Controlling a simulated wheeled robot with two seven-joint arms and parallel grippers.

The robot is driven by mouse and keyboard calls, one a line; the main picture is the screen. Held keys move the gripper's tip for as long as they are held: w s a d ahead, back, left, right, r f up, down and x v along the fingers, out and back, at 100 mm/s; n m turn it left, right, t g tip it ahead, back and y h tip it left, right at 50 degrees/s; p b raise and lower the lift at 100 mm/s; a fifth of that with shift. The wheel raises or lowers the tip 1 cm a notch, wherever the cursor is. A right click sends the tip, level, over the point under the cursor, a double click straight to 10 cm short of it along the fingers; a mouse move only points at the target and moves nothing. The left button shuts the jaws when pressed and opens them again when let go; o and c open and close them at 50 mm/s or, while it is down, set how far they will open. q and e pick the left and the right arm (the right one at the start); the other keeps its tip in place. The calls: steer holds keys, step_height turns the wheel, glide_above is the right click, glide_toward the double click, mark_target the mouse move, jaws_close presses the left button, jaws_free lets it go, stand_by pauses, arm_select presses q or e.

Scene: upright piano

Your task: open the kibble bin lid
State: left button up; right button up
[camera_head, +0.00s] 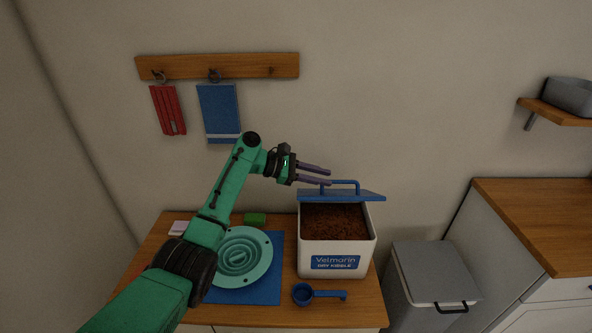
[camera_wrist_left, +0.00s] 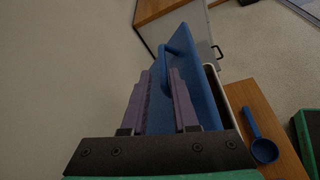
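The white kibble bin (camera_head: 336,258) stands on the wooden counter, with brown kibble (camera_head: 335,221) showing inside. Its blue lid (camera_head: 365,196) is raised at the back edge, leaving the top uncovered. The lid has a blue bar handle (camera_head: 341,184). My left gripper (camera_head: 329,175) is above the lid's left part, beside the handle. Its two purple fingers are apart. I cannot tell whether a finger touches the lid. My right gripper is not in view.
A blue scoop (camera_head: 304,294) lies in front of the bin. A teal slow-feeder bowl (camera_head: 262,272) sits on a blue mat (camera_head: 269,293) to the left. A grey-lidded bin (camera_head: 437,271) stands right of the counter. A hook rail (camera_head: 240,65) is on the wall.

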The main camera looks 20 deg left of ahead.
arm_select(q)
steer(key=b+v, duration=0.1)
steer(key=v, duration=0.8)
